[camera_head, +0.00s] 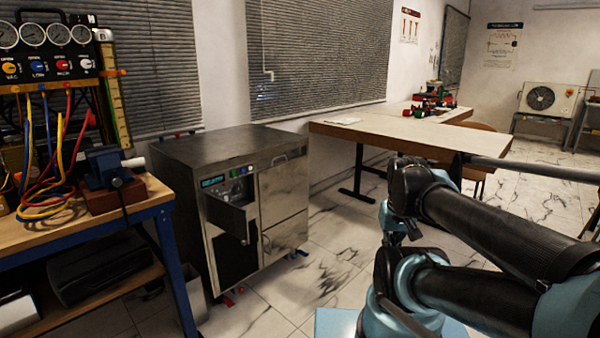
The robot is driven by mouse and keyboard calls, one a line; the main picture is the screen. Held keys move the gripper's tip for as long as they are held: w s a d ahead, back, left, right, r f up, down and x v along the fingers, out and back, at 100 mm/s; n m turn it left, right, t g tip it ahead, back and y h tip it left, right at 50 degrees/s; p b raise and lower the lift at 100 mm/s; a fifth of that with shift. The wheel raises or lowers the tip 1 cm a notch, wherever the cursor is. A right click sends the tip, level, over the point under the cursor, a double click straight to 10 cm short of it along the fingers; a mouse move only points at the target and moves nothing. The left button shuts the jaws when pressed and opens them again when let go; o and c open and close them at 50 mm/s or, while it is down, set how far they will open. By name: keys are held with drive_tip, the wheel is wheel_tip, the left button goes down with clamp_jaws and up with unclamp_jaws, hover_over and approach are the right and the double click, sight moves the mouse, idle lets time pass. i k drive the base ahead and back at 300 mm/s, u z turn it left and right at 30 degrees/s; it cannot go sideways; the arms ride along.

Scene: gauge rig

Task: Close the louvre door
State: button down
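A dark metal cabinet machine (185,160) stands on the floor left of centre. Under its control strip with small knobs, a dark panel (226,217) stands out from the front at an angle, ajar; it appears to be the louvre door, though its slats are too small to make out. A dark area shows on the front below it. To its right, two flat metal panels, one above the other, look shut. My arm rises at the right of the picture, apart from the cabinet. I cannot make out my gripper in this view.
A workbench (150,208) with gauges (58,34), coloured hoses and a vise (104,167) stands close on the cabinet's left. A long table (370,131) stands behind to the right. Marble-look floor is clear in front of the cabinet, up to my arm.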

sight(232, 219)
drive_tip(key=u, duration=1.25)
